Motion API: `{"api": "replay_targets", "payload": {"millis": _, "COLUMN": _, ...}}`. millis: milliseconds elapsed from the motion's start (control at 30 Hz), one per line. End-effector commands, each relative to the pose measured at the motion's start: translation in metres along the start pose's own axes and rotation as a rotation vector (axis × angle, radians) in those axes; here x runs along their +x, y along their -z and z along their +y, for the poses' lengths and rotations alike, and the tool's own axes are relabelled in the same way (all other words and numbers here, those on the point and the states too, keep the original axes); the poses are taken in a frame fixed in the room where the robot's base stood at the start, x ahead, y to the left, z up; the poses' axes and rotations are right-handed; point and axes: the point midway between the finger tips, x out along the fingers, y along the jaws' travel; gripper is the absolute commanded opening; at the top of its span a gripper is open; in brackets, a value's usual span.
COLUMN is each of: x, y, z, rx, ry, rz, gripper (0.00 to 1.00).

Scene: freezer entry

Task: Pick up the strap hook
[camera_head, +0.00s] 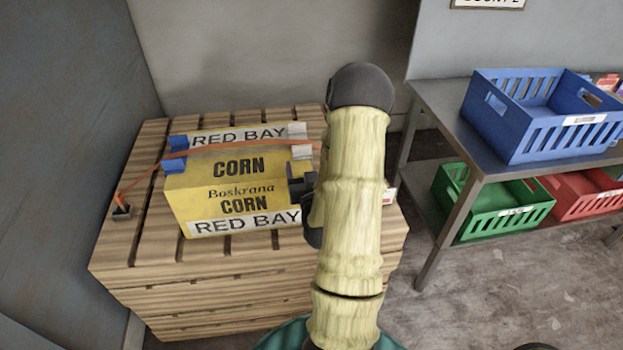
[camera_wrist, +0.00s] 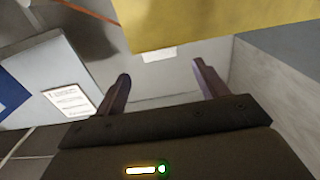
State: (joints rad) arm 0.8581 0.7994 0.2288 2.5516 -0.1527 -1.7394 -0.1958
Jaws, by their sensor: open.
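An orange strap (camera_head: 150,172) runs over a yellow corn box (camera_head: 228,182) on a wooden pallet stack (camera_head: 150,285). At the strap's left end a small dark hook (camera_head: 121,212) sits at the pallet's left edge. The strap's right end is hidden behind my arm. My gripper (camera_head: 299,186) is by the box's right side, mostly hidden by my arm. In the wrist view my gripper (camera_wrist: 161,75) is open, with nothing seen between its fingers. The yellow box (camera_wrist: 220,20) fills the upper right there, and a thin orange strap (camera_wrist: 90,11) crosses the upper left.
A grey metal rack (camera_head: 440,115) stands at right, with a blue crate (camera_head: 540,135) on top and green (camera_head: 490,210) and red (camera_head: 580,200) crates below. Walls stand close behind and left of the pallet.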

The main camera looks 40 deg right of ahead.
Motion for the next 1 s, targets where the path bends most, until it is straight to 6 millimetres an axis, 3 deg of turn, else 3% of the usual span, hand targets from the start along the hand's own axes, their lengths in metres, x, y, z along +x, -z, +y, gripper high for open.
{"api": "replay_targets", "payload": {"millis": 900, "x": -0.025, "y": 0.004, "z": -0.001, "rx": 0.008, "ry": -0.006, "rz": -0.003, "gripper": 0.72}}
{"api": "replay_targets", "payload": {"millis": 1000, "x": -0.031, "y": -0.004, "z": 0.001, "rx": 0.009, "ry": -0.009, "rz": -0.011, "gripper": 0.72}}
